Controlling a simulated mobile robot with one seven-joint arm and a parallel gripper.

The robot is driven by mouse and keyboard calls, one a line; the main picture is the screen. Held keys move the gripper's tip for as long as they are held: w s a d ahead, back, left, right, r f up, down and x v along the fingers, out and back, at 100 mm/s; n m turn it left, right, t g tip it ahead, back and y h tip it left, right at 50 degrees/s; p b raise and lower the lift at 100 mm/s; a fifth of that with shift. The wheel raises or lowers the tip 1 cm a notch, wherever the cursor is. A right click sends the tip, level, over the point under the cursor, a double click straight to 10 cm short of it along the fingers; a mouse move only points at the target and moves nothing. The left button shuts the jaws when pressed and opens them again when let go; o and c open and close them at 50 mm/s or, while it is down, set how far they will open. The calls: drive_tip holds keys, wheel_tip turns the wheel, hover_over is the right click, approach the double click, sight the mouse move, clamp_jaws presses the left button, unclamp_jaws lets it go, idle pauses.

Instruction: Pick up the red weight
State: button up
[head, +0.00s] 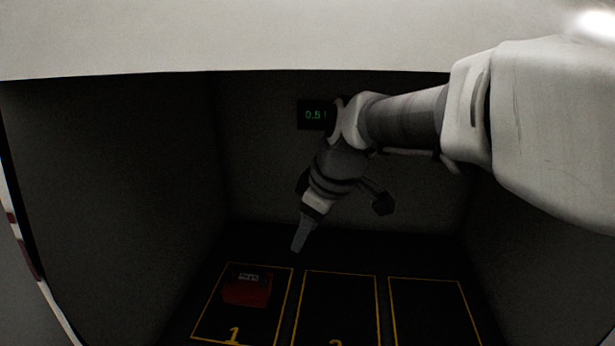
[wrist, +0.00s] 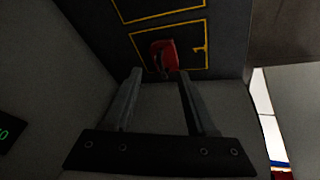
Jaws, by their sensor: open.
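The red weight (head: 247,289) is a red block with a small label on top. It sits inside the yellow outline marked 1, at the left of the dark floor. It also shows in the wrist view (wrist: 170,56), beyond my fingertips and roughly between them, near the yellow 1. My gripper (head: 298,248) points down above and to the right of the weight in the head view. In the wrist view its two fingers (wrist: 158,72) are apart with nothing between them, and they do not appear to touch the weight.
Side walls and a back wall enclose the dark floor. Two more yellow-outlined areas, the middle one (head: 337,305) and the right one (head: 432,310), look empty. A small green-digit display (head: 314,115) is on the back wall. A pale panel (head: 200,40) crosses above.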

drive_tip(key=w+a+f+n+g+y, duration=0.1)
drive_tip(key=w+a+f+n, duration=0.35)
drive_tip(key=a, duration=0.35)
approach(246, 267)
drive_tip(key=x, duration=0.4)
drive_tip(key=shift+s+f+b, duration=0.1)
drive_tip(key=shift+f+b, duration=0.2)
drive_tip(key=shift+f, duration=0.15)
drive_tip(key=shift+x, duration=3.15)
drive_tip(key=shift+a+r, duration=0.15)
drive_tip(key=shift+c, duration=0.3)
clamp_jaws()
